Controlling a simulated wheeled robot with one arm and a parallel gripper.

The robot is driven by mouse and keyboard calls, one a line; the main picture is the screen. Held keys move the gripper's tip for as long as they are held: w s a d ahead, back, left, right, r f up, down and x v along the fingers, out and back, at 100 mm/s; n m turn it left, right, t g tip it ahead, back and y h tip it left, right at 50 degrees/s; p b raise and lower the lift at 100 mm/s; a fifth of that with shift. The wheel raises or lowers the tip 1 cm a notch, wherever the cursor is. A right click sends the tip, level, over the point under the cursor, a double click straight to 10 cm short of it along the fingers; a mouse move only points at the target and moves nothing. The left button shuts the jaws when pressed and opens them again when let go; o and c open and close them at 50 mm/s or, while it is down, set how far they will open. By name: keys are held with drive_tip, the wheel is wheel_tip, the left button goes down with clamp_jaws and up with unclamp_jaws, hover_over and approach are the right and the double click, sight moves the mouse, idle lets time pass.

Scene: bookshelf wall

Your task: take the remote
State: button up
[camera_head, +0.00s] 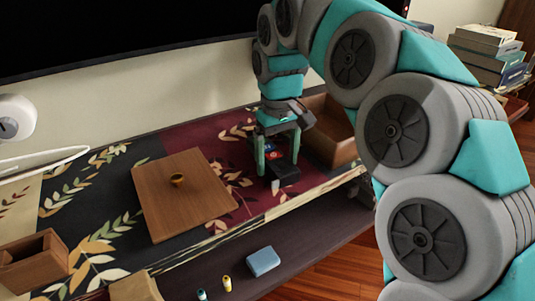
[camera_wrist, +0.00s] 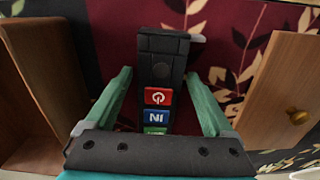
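The remote (camera_wrist: 160,72) is black with a red power button and a blue button. It lies between my gripper's two green fingers in the wrist view, with a visible gap on each side. In the head view the remote (camera_head: 286,174) shows on the patterned cloth, partly hidden by the fingers. My gripper (camera_head: 278,160) points down over it with the fingers apart. In the wrist view, my gripper (camera_wrist: 158,76) is open and straddles the remote. The remote's near end is hidden by the gripper's palm.
An open wooden box (camera_head: 338,150) stands close on the right of the gripper. A wooden panel with a knob (camera_head: 170,215) lies to the left. A TV (camera_head: 120,30) hangs behind. A blue block (camera_head: 263,261) sits on the lower ledge. Books (camera_head: 490,50) are stacked far right.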

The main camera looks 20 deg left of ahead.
clamp_jaws()
idle(0.5)
drive_tip(key=shift+r, duration=0.1)
